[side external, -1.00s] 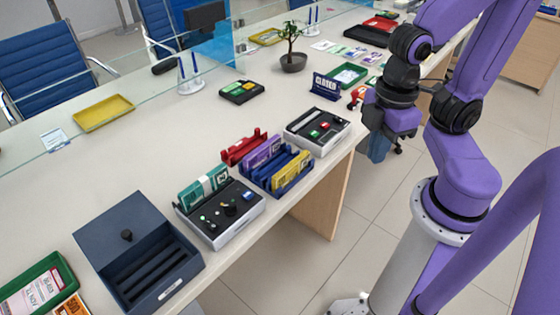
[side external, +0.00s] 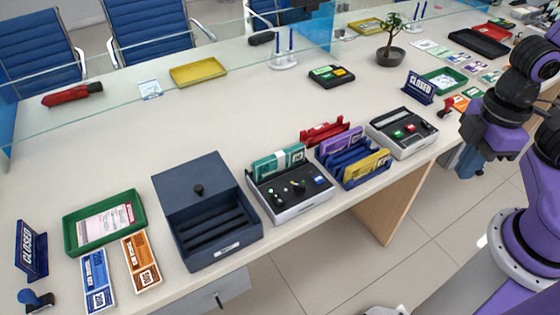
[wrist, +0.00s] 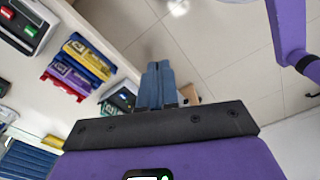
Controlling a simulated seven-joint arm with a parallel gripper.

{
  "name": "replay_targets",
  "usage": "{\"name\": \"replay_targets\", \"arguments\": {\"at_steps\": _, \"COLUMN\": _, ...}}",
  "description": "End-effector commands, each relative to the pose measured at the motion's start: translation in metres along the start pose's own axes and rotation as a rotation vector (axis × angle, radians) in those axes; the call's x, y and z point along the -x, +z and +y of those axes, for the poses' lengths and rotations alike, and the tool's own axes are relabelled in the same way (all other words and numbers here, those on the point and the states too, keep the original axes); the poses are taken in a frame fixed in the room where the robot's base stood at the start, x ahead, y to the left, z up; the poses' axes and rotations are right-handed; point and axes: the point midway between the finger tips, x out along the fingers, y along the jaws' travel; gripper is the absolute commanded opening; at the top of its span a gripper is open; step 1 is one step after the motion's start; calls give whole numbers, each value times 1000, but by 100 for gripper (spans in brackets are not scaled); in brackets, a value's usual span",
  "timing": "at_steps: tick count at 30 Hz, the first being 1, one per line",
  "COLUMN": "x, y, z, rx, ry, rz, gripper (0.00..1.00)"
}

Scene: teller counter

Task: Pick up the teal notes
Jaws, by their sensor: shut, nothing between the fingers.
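The teal notes (side external: 276,163) are a banded bundle standing on its long edge, at the back of a grey tray with a black top and small knobs (side external: 291,192), in the middle of the side external view. My gripper (side external: 466,166) is far to the right of them, beyond the counter's front edge, pointing down. In the wrist view its blue fingers (wrist: 157,85) are together and empty.
Right of the teal notes stands a blue rack (side external: 352,167) with purple and yellow notes; red notes (side external: 331,131) stand behind. Another black-topped tray (side external: 402,132) lies nearer my gripper. A dark blue open box (side external: 205,210) is left. A glass screen (side external: 160,88) crosses behind.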

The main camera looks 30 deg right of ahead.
Motion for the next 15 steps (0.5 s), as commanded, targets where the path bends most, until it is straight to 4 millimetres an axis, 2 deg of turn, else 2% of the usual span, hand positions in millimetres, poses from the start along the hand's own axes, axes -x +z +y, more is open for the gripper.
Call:
{"name": "replay_targets", "arguments": {"at_steps": 1, "x": 0, "y": 0, "z": 0, "rx": 0, "ry": 0, "rz": 0, "gripper": 16}}
{"name": "replay_targets", "arguments": {"at_steps": 4, "x": 0, "y": 0, "z": 0, "rx": 0, "ry": 0, "rz": 0, "gripper": 49}}
{"name": "replay_targets", "arguments": {"at_steps": 15, "x": 1, "y": -6, "z": 3, "rx": -34, "ry": 0, "rz": -1, "gripper": 49}}
